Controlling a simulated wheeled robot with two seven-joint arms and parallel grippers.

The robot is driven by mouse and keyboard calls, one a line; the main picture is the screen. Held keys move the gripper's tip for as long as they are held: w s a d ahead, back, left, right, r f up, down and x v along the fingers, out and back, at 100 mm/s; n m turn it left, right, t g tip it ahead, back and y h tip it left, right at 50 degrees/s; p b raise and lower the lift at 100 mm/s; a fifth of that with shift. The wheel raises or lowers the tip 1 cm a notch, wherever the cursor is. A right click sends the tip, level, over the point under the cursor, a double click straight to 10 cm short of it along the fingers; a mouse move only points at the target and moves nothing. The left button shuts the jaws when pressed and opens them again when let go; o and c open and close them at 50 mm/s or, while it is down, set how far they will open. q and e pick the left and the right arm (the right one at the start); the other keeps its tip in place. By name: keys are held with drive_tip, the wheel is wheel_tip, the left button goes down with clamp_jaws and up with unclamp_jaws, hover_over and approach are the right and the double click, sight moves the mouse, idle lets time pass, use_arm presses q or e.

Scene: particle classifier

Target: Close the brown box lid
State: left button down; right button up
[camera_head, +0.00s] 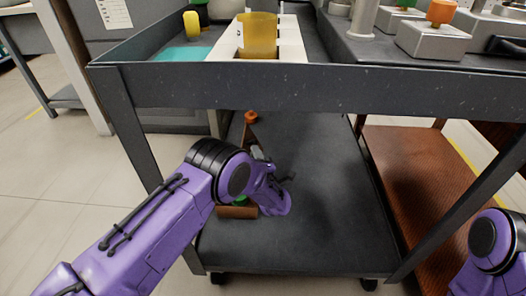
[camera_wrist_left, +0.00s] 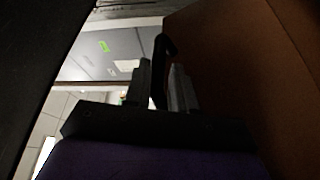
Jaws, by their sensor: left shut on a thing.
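The brown box (camera_head: 237,212) sits on the lower shelf of the grey cart, largely hidden behind my left arm. I cannot make out its lid clearly in the head view. My left gripper (camera_head: 282,180) is down at the box, at its right side. In the left wrist view, the gripper's two fingers (camera_wrist_left: 161,88) are closed on a thin dark piece (camera_wrist_left: 161,58); whether it belongs to the lid is unclear. A large brown panel (camera_wrist_left: 240,75) stands close on the right of the fingers. My right arm shows at the right edge; its gripper is out of view.
The cart's upper rim (camera_head: 310,86) runs above my left forearm. The lower shelf (camera_head: 315,185) is bare to the right of the box. A yellow container (camera_head: 257,36) stands on the top tray. A reddish-brown shelf (camera_head: 412,185) lies at the right.

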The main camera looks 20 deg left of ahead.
use_arm(q)
drive_tip(key=shift+s+a+n+g+p, duration=0.2)
drive_tip(key=shift+a+n+p, duration=0.15)
drive_tip(key=shift+a+n, duration=0.3)
drive_tip(key=shift+s+a+n+g+p, duration=0.1)
drive_tip(key=shift+a+n+g+p, duration=0.2)
drive_tip(key=shift+a+n, duration=0.35)
drive_tip(key=shift+a, duration=0.1)
drive_tip(key=c, duration=1.1)
unclamp_jaws()
drive_tip(key=shift+s+h, duration=0.1)
drive_tip(key=shift+h, duration=0.2)
drive_tip(key=shift+d, duration=0.2)
drive_tip(key=p+v, duration=0.3)
drive_tip(key=v, duration=0.7)
drive_tip(key=shift+s+f, duration=0.2)
